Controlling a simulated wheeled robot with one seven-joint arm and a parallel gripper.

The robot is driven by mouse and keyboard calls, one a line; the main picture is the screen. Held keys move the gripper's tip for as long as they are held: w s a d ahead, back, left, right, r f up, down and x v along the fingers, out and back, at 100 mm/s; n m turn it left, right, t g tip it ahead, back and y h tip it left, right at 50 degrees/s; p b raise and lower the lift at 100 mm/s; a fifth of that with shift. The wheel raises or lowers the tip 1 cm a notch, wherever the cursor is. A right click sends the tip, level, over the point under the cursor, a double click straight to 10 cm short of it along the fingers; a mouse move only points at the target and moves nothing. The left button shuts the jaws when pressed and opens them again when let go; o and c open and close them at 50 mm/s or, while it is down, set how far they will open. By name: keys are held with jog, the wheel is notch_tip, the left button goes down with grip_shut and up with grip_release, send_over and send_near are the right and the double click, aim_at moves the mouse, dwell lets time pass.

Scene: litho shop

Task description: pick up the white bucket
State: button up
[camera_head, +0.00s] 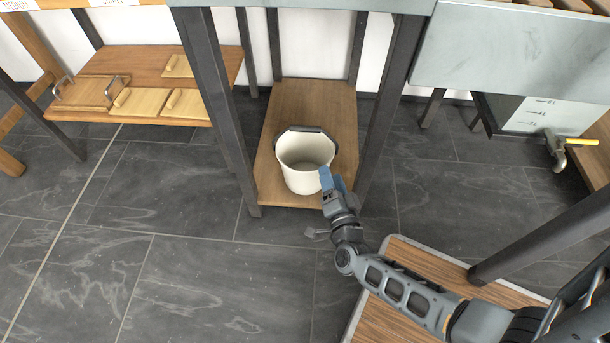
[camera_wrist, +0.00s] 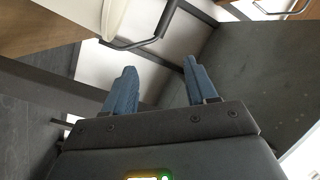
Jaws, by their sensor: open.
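The white bucket (camera_head: 302,166) stands upright on a low wooden shelf under a metal-legged table in the head view. Its dark handle (camera_head: 306,129) lies along the far rim. My gripper (camera_head: 325,178) is at the bucket's near right side and overlaps its edge in that view; I cannot tell if they touch. In the wrist view my gripper (camera_wrist: 157,85) is open, with two blue fingers apart and nothing between them. Part of the bucket (camera_wrist: 118,18) shows at the top there, and its dark handle (camera_wrist: 160,30) reaches down beyond the fingers.
The wooden shelf (camera_head: 318,101) is bare behind the bucket. Dark table legs (camera_head: 220,105) stand on both sides of it. At left, a low wooden shelf (camera_head: 150,62) holds wooden boards.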

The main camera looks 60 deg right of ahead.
aim_at(333, 156)
jog(key=w+d+f+m+g+b, duration=0.1)
jog(key=d+f+b, duration=0.1)
jog(key=d+f, duration=0.1)
jog(key=w+d+f+m+g+h+b, duration=0.1)
jog(key=w+d+f+m+b, duration=0.1)
jog(key=d, duration=0.4)
jog(key=w+d+f+m+g+h+b, duration=0.1)
jog(key=w+d+f+m+g+b, duration=0.1)
jog(key=d+f+b, duration=0.1)
jog(key=shift+d+f, duration=0.65)
jog(key=shift+d, duration=0.2)
grip_shut()
